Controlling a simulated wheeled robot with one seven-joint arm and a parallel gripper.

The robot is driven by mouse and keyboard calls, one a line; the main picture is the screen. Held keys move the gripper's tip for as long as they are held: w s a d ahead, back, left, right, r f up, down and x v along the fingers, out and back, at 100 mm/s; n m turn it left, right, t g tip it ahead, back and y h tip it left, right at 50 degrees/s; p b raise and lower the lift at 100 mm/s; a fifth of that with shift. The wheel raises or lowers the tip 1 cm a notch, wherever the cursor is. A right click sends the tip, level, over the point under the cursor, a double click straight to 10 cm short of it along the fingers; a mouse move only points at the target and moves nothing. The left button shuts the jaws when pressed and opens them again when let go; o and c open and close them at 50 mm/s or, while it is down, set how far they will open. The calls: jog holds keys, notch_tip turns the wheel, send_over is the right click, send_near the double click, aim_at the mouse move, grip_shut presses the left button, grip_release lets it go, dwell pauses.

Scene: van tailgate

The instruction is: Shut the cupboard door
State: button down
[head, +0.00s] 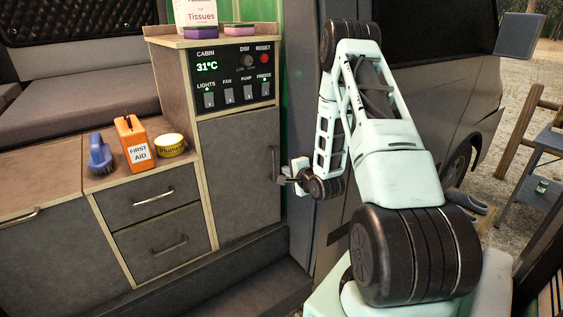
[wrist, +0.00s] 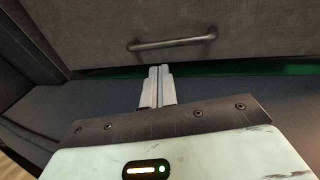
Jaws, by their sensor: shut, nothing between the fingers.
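The grey cupboard door (head: 238,182) is below the control panel and looks flush or nearly flush with its wooden frame. I cannot tell whether a narrow gap remains. Its bar handle (head: 274,163) is at the door's right edge. In the wrist view the door (wrist: 100,28) fills the top, with its handle (wrist: 172,42) just beyond my fingertips. My gripper (head: 281,179) is shut and empty at the door's right edge, close to the handle. In the wrist view its fingers (wrist: 158,72) are together near the door's edge; contact is unclear.
Left of the door, a low drawer unit (head: 150,192) carries a brush (head: 100,155), an orange first aid box (head: 134,143) and a yellow tin (head: 170,145). The control panel (head: 235,75) is above the door. The van's side (head: 440,90) is behind my arm.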

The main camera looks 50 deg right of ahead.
aim_at(276, 160)
jog(key=shift+r+p+x, duration=0.15)
jog(key=shift+p+x, duration=0.1)
jog(key=shift+x, duration=0.65)
jog(key=shift+r+p+x, duration=0.2)
jog(key=shift+x, duration=0.7)
jog(key=shift+r+p+x, duration=0.15)
jog(key=shift+p+x, duration=0.1)
jog(key=shift+x, duration=0.6)
jog(key=shift+w, duration=0.15)
jog(key=w, duration=0.1)
jog(key=w+d+b, duration=0.1)
jog(key=w, duration=0.1)
jog(key=shift+d+r, duration=0.15)
jog(key=shift+d, duration=0.05)
jog(key=shift+s, duration=0.1)
